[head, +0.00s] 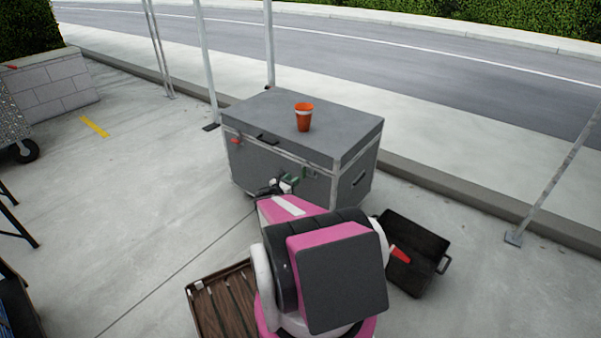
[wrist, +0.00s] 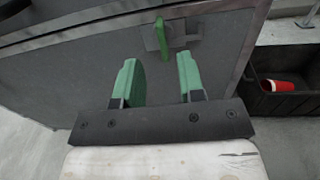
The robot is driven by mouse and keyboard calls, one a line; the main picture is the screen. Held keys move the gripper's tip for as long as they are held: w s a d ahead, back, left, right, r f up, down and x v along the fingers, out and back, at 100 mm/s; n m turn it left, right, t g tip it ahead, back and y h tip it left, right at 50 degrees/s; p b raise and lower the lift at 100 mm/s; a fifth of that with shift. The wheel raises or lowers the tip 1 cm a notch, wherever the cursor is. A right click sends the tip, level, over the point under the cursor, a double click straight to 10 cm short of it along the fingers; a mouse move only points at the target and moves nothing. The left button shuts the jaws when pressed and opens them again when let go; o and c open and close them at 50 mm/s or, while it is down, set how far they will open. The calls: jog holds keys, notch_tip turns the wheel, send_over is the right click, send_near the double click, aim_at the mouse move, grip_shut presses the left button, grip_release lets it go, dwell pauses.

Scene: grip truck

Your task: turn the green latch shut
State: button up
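A grey flight case (head: 258,158) with a grey lid stands on the pavement ahead of me. The green latch (wrist: 162,37) is on its front face, on a small metal plate; its handle hangs roughly upright in the wrist view. In the head view the latch (head: 309,173) is small, just right of my gripper. My gripper (wrist: 160,80) is open, its two green-padded fingers apart with nothing between them. The fingertips point toward the case front, just below the latch in the wrist view, and look apart from it.
An orange cup (head: 303,117) stands on the case lid. A black crate (head: 428,240) holding a red cup (wrist: 283,86) is on the ground to the right. A brown wooden tray (head: 226,300) lies at the lower left. Open pavement lies left of the case.

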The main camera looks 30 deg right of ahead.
aim_at(302, 172)
jog(key=x, duration=0.8)
jog(key=shift+d, duration=0.1)
grip_shut()
